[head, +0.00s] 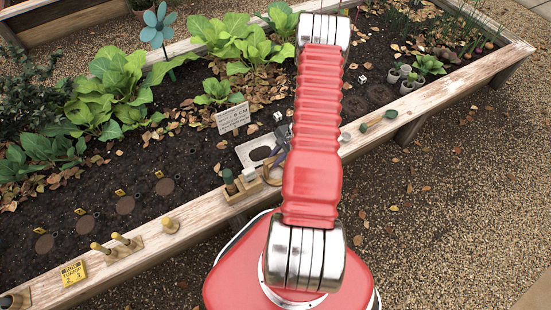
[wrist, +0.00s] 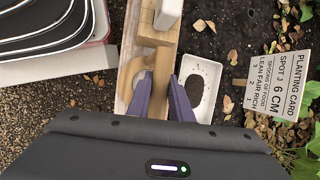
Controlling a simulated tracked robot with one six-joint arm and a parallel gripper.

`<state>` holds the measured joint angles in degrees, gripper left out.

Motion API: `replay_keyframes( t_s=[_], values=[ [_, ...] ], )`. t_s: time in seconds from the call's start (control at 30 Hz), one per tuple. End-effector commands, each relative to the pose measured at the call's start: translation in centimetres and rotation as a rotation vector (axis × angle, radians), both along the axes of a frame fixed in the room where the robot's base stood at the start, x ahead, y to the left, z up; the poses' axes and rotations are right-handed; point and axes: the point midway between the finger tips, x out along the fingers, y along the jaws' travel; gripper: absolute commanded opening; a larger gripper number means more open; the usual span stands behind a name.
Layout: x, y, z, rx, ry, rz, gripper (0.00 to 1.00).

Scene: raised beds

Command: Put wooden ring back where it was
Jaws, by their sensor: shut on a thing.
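The wooden ring (wrist: 126,75) is light tan and shows in the wrist view at the bed's timber edge, left of the white tray. Part of it is between the two purple fingers of my gripper (wrist: 160,100), which are shut on it. In the head view the ring (head: 268,179) shows just right of a wooden block, with my gripper (head: 283,148) beside it, partly hidden by my red arm. The fingers and my dark wrist hide part of the ring, so I cannot tell whether it touches the timber.
The wooden block (head: 239,191) holds a green-topped piece and a pale piece. A white tray (wrist: 207,70) with a dark oval lies on the soil by a planting card (wrist: 284,82). Wooden pegs (head: 122,241) stand along the timber edge (head: 195,220). Gravel lies outside the bed.

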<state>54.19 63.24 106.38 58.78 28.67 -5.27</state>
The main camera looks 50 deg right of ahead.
Motion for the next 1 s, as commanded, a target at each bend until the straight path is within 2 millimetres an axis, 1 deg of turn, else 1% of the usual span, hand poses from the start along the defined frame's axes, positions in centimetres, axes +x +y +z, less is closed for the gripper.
replay_keyframes(
  t_s=[0.2, 0.23, 0.47, 0.5, 0.8, 0.87, 1.0],
  values=[
    [0.0, 0.0, -0.1, 0.001, -0.001, 0.001, 0.0],
    [0.0, 0.0, -0.1, 0.001, 0.0, 0.001, 0.21],
    [0.0, 0.1, -0.1, 0.001, 0.0, 0.001, 0.37],
    [0.0, 0.1, -0.1, 0.001, 0.0, 0.001, 0.38],
    [0.0, 0.1, 0.0, 0.001, 0.0, 0.002, 0.38],
    [0.0, 0.0, 0.3, 0.001, -0.001, 0.001, 0.38],
    [-0.3, -0.4, 1.4, 0.0, -0.002, 0.003, 0.38]
  ],
)
